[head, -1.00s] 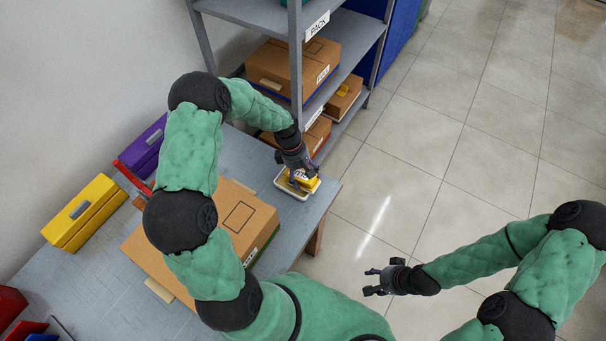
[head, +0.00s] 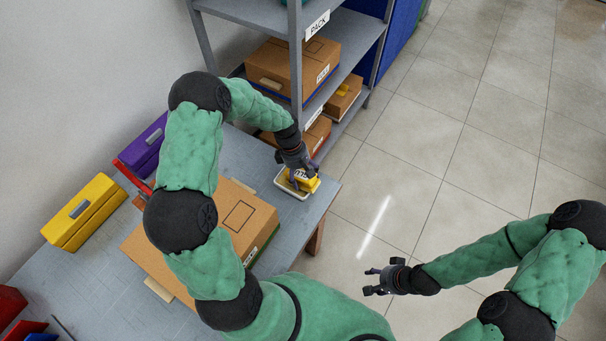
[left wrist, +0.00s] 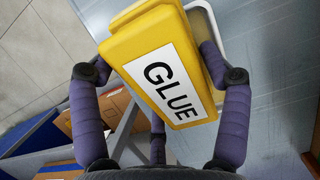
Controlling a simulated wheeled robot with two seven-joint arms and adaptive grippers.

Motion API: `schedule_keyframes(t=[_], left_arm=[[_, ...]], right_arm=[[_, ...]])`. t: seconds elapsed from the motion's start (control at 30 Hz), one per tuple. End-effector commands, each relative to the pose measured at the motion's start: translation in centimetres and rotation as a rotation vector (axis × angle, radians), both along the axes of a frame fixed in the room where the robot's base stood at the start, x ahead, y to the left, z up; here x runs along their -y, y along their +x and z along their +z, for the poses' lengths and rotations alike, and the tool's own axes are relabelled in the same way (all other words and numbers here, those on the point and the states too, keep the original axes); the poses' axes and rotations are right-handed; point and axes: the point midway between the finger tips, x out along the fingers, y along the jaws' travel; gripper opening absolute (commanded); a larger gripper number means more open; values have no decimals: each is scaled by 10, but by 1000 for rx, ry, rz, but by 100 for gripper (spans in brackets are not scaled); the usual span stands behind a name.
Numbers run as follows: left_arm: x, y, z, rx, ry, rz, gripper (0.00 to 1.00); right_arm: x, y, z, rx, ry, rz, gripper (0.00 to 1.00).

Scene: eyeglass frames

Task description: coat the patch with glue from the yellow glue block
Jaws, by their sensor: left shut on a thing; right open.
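My left gripper (head: 297,172) is shut on the yellow glue block (head: 305,184) at the right end of the table. In the left wrist view the block (left wrist: 160,72) has a white label reading GLUE, and fingers grip it from both sides. It is over a pale shallow tray (head: 281,185), whose rim (left wrist: 212,22) shows behind it. I cannot tell whether block and tray touch. A dark-outlined rectangle (head: 239,216), apparently the patch, is on top of the cardboard box (head: 262,220). My right gripper (head: 379,281) is open and empty over the floor.
A yellow toolbox (head: 84,212) and a purple one (head: 146,147) stand at the table's back left. Red bins (head: 10,302) are at the lower left. A grey shelf (head: 345,50) with cardboard boxes stands behind the table. My left arm hides part of the box.

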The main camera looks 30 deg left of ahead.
Motion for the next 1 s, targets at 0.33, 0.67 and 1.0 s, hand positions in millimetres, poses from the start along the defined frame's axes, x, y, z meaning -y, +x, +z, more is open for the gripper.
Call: schedule_keyframes(t=[0.33,0.67,1.0], left_arm=[[0,0,15,-1,0,0,51],[0,0,38,0,0,0,51],[0,0,61,-1,0,0,51]], right_arm=[[0,0,12,0,0,0,51],[0,0,29,0,0,0,51],[0,0,46,0,0,0,51]])
